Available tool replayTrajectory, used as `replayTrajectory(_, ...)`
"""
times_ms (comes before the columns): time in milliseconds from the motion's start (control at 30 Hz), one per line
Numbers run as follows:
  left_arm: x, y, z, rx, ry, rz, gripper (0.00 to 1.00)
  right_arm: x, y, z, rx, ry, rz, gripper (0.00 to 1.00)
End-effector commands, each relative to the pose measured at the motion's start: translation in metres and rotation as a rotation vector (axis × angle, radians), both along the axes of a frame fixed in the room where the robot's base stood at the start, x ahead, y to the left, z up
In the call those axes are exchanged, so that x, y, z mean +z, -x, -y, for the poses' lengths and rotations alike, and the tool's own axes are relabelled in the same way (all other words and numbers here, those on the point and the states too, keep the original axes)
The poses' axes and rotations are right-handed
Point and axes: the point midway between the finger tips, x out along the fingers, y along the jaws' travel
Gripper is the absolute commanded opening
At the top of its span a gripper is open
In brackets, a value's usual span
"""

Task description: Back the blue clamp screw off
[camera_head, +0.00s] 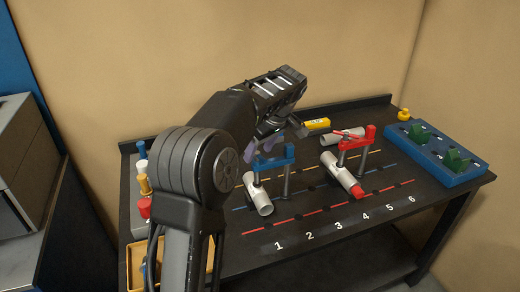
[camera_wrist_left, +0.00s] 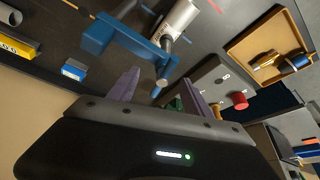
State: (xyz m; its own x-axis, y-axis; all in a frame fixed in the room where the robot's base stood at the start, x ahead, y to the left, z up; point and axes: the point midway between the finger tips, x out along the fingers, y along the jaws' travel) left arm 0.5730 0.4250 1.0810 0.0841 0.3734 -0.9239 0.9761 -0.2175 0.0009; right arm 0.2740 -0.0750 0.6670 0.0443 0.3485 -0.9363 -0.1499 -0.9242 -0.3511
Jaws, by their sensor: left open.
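The blue clamp (camera_head: 274,162) stands on the table over a white pipe (camera_head: 259,198). In the left wrist view the screw end lies in the gap between the two fingertips (camera_wrist_left: 160,86). Whether either finger touches it I cannot tell. In the head view my arm and gripper hide part of the clamp's screw. My right gripper is not in view.
A red clamp (camera_head: 357,143) with a red-ended white pipe (camera_head: 342,174) stands to the right. A yellow block (camera_head: 317,124) and another pipe (camera_head: 343,135) lie behind. A blue tray (camera_head: 462,178) is at the right edge. A wooden tray (camera_wrist_left: 233,50) holds several parts.

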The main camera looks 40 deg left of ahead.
Motion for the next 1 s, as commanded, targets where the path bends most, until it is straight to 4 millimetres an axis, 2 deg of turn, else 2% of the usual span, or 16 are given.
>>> replayTrajectory(267, 0.011, 0.0, 0.005, -0.001, -0.001, 0.002, 0.58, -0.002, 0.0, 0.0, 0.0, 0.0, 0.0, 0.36)
replayTrajectory(533, 0.052, 0.004, 0.021, -0.001, 0.0, 0.004, 0.58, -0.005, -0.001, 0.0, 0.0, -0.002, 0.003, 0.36)
replayTrajectory(600, 0.067, 0.005, 0.025, -0.001, 0.0, 0.001, 0.58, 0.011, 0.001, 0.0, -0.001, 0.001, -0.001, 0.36)
replayTrajectory(733, 0.073, 0.006, 0.029, -0.001, 0.0, 0.0, 0.58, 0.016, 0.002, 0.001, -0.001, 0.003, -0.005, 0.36)
replayTrajectory(1000, 0.072, 0.006, 0.029, 0.0, 0.0, 0.0, 0.58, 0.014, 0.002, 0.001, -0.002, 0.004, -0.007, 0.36)
